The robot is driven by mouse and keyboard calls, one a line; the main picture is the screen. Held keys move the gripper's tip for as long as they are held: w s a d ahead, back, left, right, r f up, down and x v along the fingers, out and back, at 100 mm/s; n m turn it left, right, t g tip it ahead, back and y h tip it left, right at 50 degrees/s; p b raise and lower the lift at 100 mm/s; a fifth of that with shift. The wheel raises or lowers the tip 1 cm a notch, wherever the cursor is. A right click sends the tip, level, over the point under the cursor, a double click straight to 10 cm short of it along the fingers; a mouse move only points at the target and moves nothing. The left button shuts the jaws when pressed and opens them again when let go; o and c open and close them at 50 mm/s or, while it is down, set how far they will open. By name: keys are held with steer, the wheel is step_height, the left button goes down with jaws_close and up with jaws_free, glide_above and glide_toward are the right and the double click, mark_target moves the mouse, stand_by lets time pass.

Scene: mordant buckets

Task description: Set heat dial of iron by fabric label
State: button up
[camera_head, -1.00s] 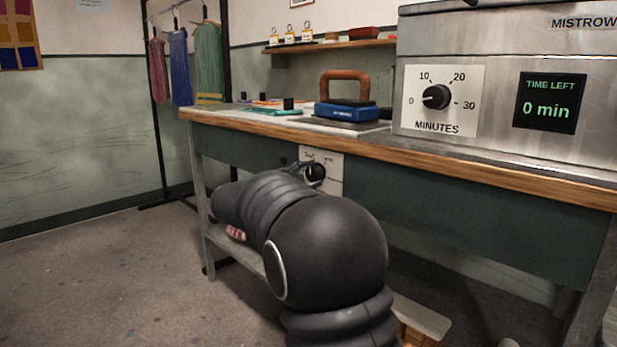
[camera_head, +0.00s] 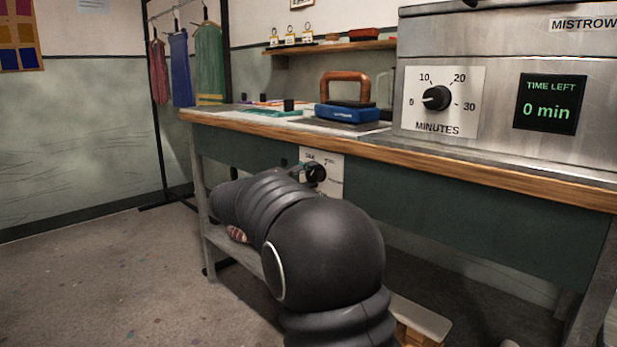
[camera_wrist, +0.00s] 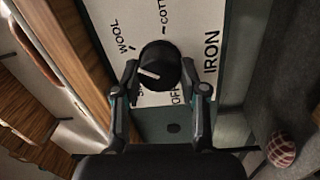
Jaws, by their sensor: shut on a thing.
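The iron's heat dial (camera_wrist: 159,68) is a round black knob with a white pointer line, on a white panel (camera_wrist: 195,35) marked IRON, OFF, WOOL and a partly cut-off "COT" word. In the wrist view, my gripper (camera_wrist: 160,83) is shut on the dial, one finger on each side. The pointer aims left in that view, between WOOL and a mark mostly hidden by the left finger. In the head view the dial (camera_head: 316,173) sits on the bench front, with my arm covering most of the gripper. The blue iron (camera_head: 347,113) with a brown handle stands on the bench. No fabric label is readable.
A steel machine (camera_head: 500,60) with a minutes dial and a "0 min" display stands on the bench (camera_head: 450,165) at right. Red, blue and green cloths (camera_head: 209,65) hang at the back left. The floor (camera_head: 110,260) at left is clear.

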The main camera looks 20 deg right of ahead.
stand_by(0.4)
steer(key=o, duration=1.1)
steer(key=shift+o, duration=0.2)
steer(key=v, duration=1.2)
